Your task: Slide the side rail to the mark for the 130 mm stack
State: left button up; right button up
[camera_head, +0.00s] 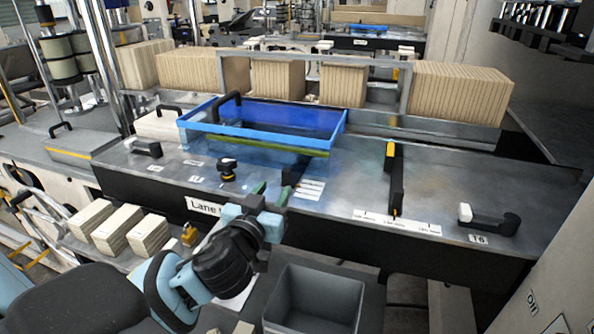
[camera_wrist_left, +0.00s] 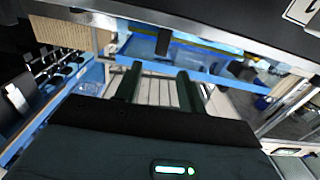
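A black bar with a yellow end block (camera_head: 392,175) lies front to back on the steel table (camera_head: 450,190), its near end at a white marked scale strip (camera_head: 397,222). Another short dark bar (camera_head: 294,170) stands by the blue tray, beside a stack of small white labels (camera_head: 312,188). I cannot tell for sure which is the side rail; the label text is too small to read. My left gripper (camera_head: 271,190) is open and empty above the table's front edge, left of both bars. Its two green fingers also show apart in the left wrist view (camera_wrist_left: 158,88). My right gripper is out of view.
A clear blue tray (camera_head: 262,131) stands on the table behind my left gripper. A black knob (camera_head: 228,170) is to its left. A black handle (camera_head: 488,220) sits at the right. A grey bin (camera_head: 313,300) is below the front edge. Stacked kraft blocks (camera_head: 460,92) line the back.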

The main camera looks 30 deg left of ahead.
aim_at(285, 173)
pick_arm(q)
jog(key=shift+p+x, duration=0.35)
jog(key=shift+x, duration=3.4)
grip_shut()
